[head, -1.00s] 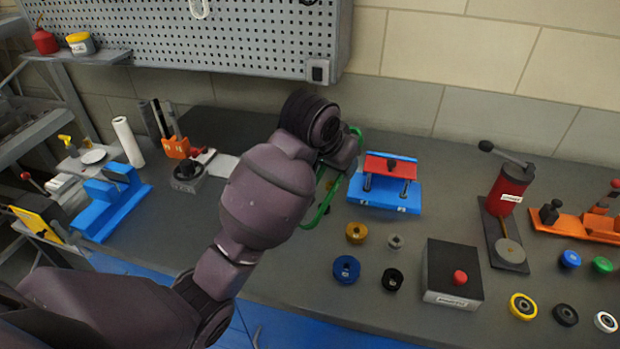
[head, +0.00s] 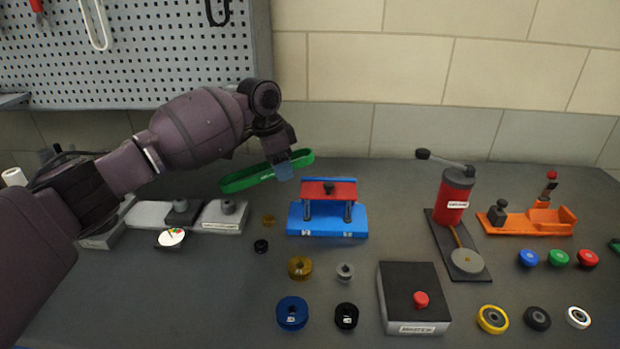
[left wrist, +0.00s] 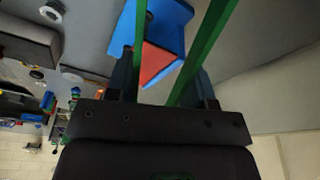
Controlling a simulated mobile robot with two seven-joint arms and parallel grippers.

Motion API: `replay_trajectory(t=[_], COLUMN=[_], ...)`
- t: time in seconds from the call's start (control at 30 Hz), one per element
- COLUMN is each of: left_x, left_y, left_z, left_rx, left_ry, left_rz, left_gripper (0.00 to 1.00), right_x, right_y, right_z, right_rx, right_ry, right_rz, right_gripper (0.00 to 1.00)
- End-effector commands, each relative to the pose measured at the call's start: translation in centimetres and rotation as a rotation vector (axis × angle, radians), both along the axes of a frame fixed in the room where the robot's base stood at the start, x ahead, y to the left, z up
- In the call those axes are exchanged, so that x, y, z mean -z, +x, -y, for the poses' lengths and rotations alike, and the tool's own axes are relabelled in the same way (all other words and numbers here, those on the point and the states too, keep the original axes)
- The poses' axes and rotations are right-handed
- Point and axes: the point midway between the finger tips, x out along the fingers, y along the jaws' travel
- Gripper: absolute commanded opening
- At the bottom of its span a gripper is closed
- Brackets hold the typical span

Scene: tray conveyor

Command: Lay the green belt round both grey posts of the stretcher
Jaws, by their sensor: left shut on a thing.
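The green belt (head: 245,179) is a long closed loop held in the air, roughly level, left of the stretcher. In the left wrist view the belt (left wrist: 205,48) shows as two green strands. The stretcher is a blue stand (head: 328,228) with a red plate (head: 318,189) on top and two grey posts (head: 348,212) under the plate's sides. The belt is apart from both posts. The stretcher's blue part (left wrist: 172,22) also shows in the left wrist view. My right gripper is out of view.
A black box with a red button (head: 421,299) and several small wheels, one blue (head: 292,313), lie in front. A red press (head: 454,200) and an orange fixture (head: 530,221) stand right. Grey blocks (head: 225,216) stand left. The wall is close behind.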

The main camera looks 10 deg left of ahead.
Motion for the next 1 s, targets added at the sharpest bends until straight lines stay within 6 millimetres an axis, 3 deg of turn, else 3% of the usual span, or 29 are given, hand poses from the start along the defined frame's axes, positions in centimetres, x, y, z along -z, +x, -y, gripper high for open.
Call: replay_trajectory(t=[0.03, 0.2, 0.4, 0.6, 1.0], left_x=[0.8, 1.8, 3.3, 4.1, 4.2], left_y=[0.9, 2.0, 0.9, -0.6, -0.9], left_z=[-2.2, -8.6, -14.6, -17.0, -17.3], left_rx=[0.014, 0.110, 0.257, 0.359, 0.377], left_ry=[0.020, 0.082, 0.159, 0.209, 0.216], left_rz=[-0.011, -0.034, -0.053, -0.054, -0.052], left_gripper=[0.24, 0.24, 0.24, 0.24, 0.24], right_x=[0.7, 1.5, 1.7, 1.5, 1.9], right_y=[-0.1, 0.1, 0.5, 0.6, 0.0], right_z=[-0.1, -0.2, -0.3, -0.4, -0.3], right_rx=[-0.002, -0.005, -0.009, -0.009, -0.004], right_ry=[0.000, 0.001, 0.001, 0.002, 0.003], right_rz=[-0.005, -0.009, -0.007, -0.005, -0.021], right_gripper=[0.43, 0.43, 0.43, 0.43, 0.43])
